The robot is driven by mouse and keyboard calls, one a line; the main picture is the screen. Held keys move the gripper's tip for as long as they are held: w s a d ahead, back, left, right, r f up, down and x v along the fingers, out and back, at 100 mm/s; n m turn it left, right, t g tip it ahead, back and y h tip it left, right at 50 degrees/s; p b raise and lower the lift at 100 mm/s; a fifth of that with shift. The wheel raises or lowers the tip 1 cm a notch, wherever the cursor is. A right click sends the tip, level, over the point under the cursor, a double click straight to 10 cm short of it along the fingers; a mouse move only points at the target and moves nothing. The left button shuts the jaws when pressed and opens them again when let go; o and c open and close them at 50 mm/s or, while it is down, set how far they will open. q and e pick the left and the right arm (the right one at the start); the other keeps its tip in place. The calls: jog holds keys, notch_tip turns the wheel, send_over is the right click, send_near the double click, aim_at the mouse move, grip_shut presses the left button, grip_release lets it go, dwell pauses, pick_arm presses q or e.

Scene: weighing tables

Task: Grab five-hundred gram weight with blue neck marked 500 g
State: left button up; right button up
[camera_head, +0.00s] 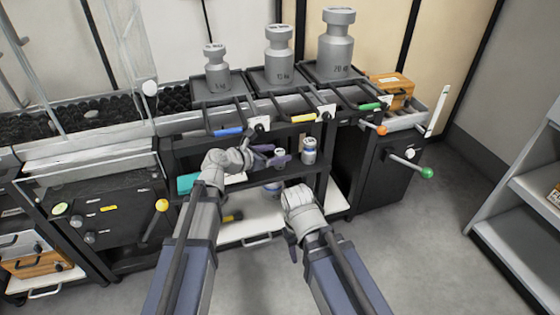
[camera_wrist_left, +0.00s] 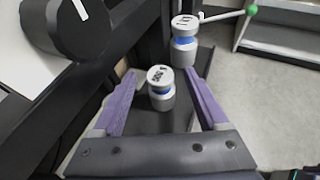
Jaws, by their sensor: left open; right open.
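The 500 g weight (camera_wrist_left: 161,97) is a small grey cylinder with a blue neck and a dark marking on its white top. It stands upright on a dark shelf. In the head view it (camera_head: 279,156) is partly hidden by my left gripper (camera_head: 268,154). In the left wrist view my left gripper (camera_wrist_left: 160,74) is open, its purple fingers on either side of the weight with gaps showing. A larger blue-necked weight (camera_wrist_left: 184,50) stands just beyond; it also shows in the head view (camera_head: 309,151).
Three big grey weights (camera_head: 279,57) stand on trays above the shelf. Knobbed levers (camera_head: 427,172) stick out at the right. Open floor (camera_head: 430,240) lies at the right front.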

aim_at(283, 151)
pick_arm(q)
jog(key=b+x, duration=0.1)
jog(key=x, duration=0.4)
jog(key=shift+w+r, duration=0.1)
jog(key=shift+r, duration=0.2)
grip_shut()
dwell(1.1)
